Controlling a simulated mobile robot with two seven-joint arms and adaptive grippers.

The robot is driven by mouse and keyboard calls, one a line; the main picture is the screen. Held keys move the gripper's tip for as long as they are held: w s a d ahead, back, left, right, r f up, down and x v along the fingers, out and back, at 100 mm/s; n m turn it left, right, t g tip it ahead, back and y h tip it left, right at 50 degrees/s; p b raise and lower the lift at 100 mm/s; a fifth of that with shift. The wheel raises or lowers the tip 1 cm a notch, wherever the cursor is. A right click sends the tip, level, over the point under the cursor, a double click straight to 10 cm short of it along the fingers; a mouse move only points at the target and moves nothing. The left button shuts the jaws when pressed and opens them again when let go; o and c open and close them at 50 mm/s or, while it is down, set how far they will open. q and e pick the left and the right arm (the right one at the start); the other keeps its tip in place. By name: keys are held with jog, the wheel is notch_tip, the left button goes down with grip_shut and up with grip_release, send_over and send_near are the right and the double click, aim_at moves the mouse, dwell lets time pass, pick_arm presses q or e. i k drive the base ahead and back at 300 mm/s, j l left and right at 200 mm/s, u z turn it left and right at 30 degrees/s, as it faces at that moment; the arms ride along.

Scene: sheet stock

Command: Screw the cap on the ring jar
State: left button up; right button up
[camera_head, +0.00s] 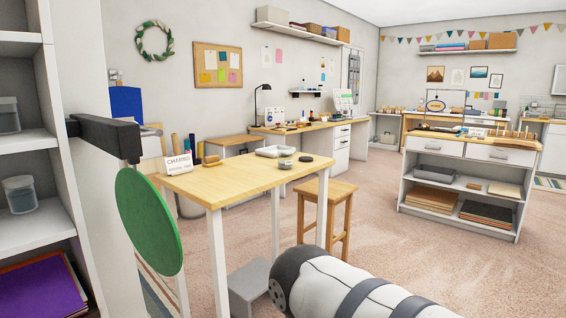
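A small, low, clear jar (285,164) stands on the light wood table, near its front edge; it is too small to read any label. A dark flat disc (306,159), which looks like a cap, lies on the table just right of the jar, apart from it. Neither of my grippers is in view. Only a white and grey link of one of my arms shows at the bottom, in front of the table.
The wood table (232,182) also holds a pale tray (273,151), a CHARMS sign (179,164) and a small wooden piece. A stool (327,190) stands beside it. A green disc (148,221) hangs in the left foreground by shelves with another jar (20,194).

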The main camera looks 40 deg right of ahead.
aim_at(285, 156)
jog(key=i+l, duration=0.15)
jog(key=l, duration=0.25)
jog(key=i+l+u, duration=0.1)
jog(key=l, duration=0.25)
jog(key=i+l, duration=0.25)
jog(key=l, duration=0.15)
jog(key=i+l, duration=0.15)
jog(key=l, duration=0.25)
jog(key=i+l+u, duration=0.1)
jog(key=l, duration=0.3)
jog(key=i+l, duration=0.2)
jog(key=l, duration=0.25)
jog(key=i+l, duration=0.1)
jog(key=l, duration=0.3)
jog(key=i+u, duration=0.05)
